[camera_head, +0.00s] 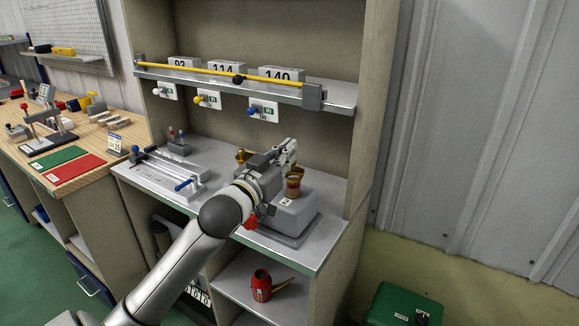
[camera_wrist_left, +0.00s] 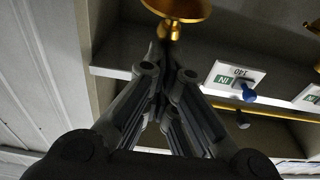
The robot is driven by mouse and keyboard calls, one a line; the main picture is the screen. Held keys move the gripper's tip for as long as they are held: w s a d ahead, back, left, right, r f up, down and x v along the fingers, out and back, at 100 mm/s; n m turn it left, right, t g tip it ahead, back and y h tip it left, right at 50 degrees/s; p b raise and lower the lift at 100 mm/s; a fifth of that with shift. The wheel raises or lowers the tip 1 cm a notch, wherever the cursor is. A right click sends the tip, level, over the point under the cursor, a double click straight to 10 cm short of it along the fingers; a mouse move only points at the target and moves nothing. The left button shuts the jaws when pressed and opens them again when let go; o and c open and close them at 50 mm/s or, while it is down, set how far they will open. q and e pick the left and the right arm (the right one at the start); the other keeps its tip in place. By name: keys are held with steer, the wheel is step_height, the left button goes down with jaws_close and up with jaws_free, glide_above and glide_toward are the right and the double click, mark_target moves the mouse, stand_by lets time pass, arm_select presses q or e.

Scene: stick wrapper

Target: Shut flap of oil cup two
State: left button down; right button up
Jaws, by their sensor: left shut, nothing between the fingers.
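My left gripper (camera_head: 288,150) is shut and empty, above the grey block (camera_head: 295,218) on the workbench. A brass cup (camera_head: 293,186) stands on the block just below the fingers. A second brass piece (camera_head: 241,156) shows to the left, partly behind my gripper. I cannot tell which of them is oil cup two, nor how its flap stands. In the left wrist view, the shut fingers (camera_wrist_left: 167,42) point at a round brass piece (camera_wrist_left: 178,10) at the top edge. Whether they touch it I cannot tell.
A shelf (camera_head: 230,84) with number blocks and a yellow rod runs above the bench, with coloured knobs below it. A clamp-like fixture (camera_head: 165,175) lies to the left. A red oil can (camera_head: 261,284) stands on the lower shelf. A green box (camera_head: 403,304) is at bottom right.

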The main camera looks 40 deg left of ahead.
arm_select(q)
steer(key=shift+s+f+t+b, duration=0.6)
steer(key=shift+f+t+b, duration=0.1)
steer(key=shift+b, duration=0.05)
arm_select(e)
step_height(320, 180, down, 3)
steer(key=shift+w+r, duration=0.1)
steer(key=shift+w, duration=0.05)
arm_select(q)
steer(key=shift+d+f, duration=0.1)
steer(key=shift+f, duration=0.05)
step_height(320, 180, up, 4)
steer(key=p, duration=0.5)
steer(key=b+v, duration=0.3)
steer(key=v, duration=0.7)
steer(key=shift+f, duration=0.45)
arm_select(e)
steer(key=shift+s+d+r, duration=0.3)
steer(key=shift+s+r, duration=0.4)
steer(key=shift+r, duration=0.15)
